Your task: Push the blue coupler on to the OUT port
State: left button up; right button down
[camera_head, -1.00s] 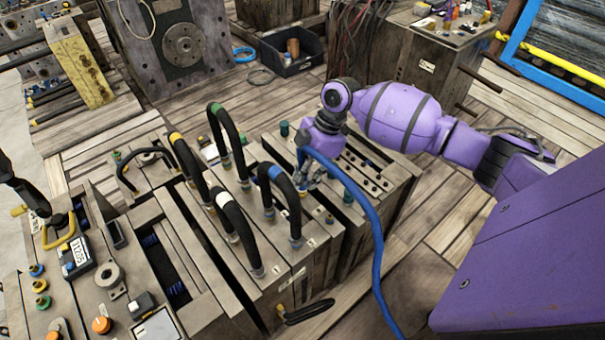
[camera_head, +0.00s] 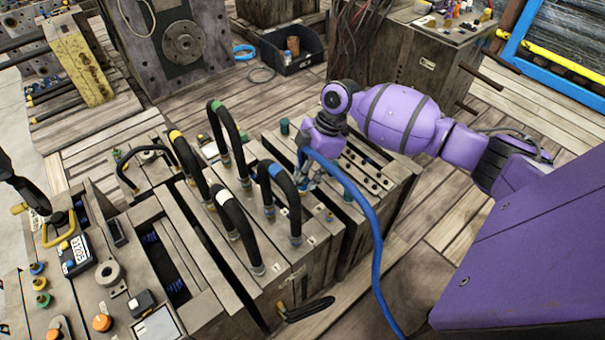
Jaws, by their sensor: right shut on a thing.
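My right gripper (camera_head: 309,178) comes in from the right and points down over the slotted, ported top of the right-hand mould block (camera_head: 366,172). It is shut on the end of a blue hose (camera_head: 372,225), where the coupler would be. The gripper and wrist largely hide the coupler, and I cannot tell whether it touches a port. The hose bends over beside the gripper and runs down to the bottom edge. I cannot make out the OUT label.
Black hose loops with a green band (camera_head: 216,105), a white band (camera_head: 222,198) and a blue band (camera_head: 275,170) stand close left of the gripper. A green-topped post (camera_head: 284,127) stands just behind it. A control box (camera_head: 75,252) is at left.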

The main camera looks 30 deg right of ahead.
jog(key=shift+f, duration=0.85)
dwell(1.8)
jog(key=c, duration=1.4)
grip_release()
jog(key=shift+c, duration=0.2)
jog(key=v, duration=1.2)
